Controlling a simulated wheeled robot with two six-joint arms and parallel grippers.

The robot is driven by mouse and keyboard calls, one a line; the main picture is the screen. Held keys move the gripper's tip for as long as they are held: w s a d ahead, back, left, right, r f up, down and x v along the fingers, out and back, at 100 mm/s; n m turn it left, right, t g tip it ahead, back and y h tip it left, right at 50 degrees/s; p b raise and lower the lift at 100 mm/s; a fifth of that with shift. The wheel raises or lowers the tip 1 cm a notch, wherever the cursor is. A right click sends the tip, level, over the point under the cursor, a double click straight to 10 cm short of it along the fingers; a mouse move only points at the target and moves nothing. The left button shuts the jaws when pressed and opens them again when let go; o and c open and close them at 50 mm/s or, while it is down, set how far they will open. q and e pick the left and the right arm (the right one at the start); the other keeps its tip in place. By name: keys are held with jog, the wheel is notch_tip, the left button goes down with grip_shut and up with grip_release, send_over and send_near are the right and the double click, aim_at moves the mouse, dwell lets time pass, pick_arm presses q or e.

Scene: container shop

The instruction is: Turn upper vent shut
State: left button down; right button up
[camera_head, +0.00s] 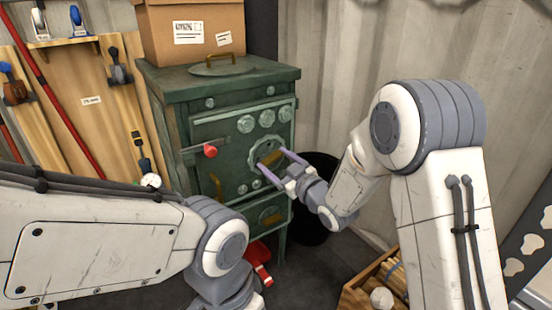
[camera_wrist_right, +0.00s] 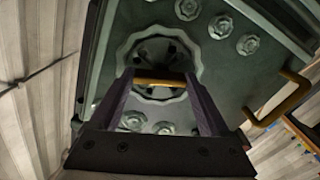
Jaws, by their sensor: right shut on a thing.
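The green stove (camera_head: 225,135) stands in the middle of the head view. On its front is a large round scalloped vent (camera_head: 254,148) with a brass bar (camera_head: 271,158) across it. In the right wrist view, the vent's scalloped rim (camera_wrist_right: 125,50) and dark slots show behind the brass bar (camera_wrist_right: 160,82). My right gripper (camera_head: 273,161) reaches in from the right and is shut on the brass bar, its purple fingers (camera_wrist_right: 160,80) on either side. My left arm comes in from the left, and its gripper fingers are out of the picture.
A red knob (camera_head: 210,151) sticks out at the stove's left. Several round fittings (camera_head: 267,118) lie above the vent. A cardboard box (camera_head: 192,35) sits on top. A dark bin (camera_head: 315,210) stands at right. A wooden crate (camera_head: 352,295) is lower right.

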jog(key=shift+m+p, duration=0.8)
jog(key=shift+m, duration=1.2)
jog(key=o, duration=1.2)
jog(key=p+v, duration=0.2)
jog(key=v, duration=0.8)
jog(key=shift+s+d, duration=0.15)
jog(key=shift+s, duration=0.1)
